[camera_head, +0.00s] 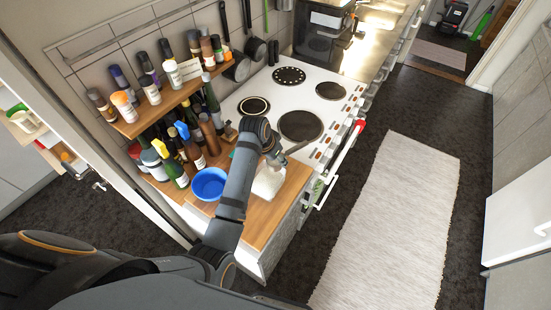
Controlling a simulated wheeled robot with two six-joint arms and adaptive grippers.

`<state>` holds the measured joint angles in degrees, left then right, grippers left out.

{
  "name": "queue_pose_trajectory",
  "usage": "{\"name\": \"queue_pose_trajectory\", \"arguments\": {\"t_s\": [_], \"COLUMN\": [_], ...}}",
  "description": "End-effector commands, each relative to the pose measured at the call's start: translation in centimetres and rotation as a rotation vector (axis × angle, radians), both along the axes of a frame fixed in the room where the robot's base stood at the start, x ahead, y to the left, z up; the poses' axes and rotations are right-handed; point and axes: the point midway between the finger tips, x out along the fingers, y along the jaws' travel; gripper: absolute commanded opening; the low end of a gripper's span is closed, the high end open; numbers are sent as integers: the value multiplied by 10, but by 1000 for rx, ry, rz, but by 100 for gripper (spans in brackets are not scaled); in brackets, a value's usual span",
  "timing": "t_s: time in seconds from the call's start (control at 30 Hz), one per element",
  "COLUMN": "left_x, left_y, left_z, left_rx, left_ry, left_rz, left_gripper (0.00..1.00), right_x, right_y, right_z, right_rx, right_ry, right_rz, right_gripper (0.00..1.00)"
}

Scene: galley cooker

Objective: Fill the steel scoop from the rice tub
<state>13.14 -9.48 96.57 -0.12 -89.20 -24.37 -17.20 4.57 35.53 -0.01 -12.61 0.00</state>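A whitish tub (267,184), which looks like the rice tub, stands on the wooden worktop beside the cooker, partly hidden by my arm. My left gripper (274,160) is above the far side of the tub, at the end of the arm coming in from the lower left. Its fingers are small and partly hidden, so I cannot tell if they are open or shut. A thin grey bar (297,148) sticks out to the right of the gripper; it may be the steel scoop's handle. The scoop's bowl is not visible. My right gripper is not in view.
A blue bowl (208,184) stands left of my arm. Bottles (190,147) crowd the worktop's left side, below a spice shelf (168,100). The white cooker (300,98) with dark hotplates lies behind. A pale rug (390,225) covers open floor at right.

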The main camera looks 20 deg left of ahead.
Motion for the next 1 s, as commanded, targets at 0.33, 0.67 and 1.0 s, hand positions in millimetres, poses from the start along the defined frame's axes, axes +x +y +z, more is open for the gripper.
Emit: {"name": "queue_pose_trajectory", "arguments": {"t_s": [0.33, 0.67, 1.0], "left_x": [0, 0, 0], "left_y": [0, 0, 0], "left_z": [12, 13, 28], "left_rx": [0, 0, 0], "left_ry": [0, -1, -1], "left_rz": [0, 0, 0], "left_gripper": [14, 14, 14], "right_x": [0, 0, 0], "right_y": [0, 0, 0], "right_z": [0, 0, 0], "right_rx": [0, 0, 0], "right_ry": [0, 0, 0], "right_rz": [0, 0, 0], "right_gripper": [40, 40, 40]}}
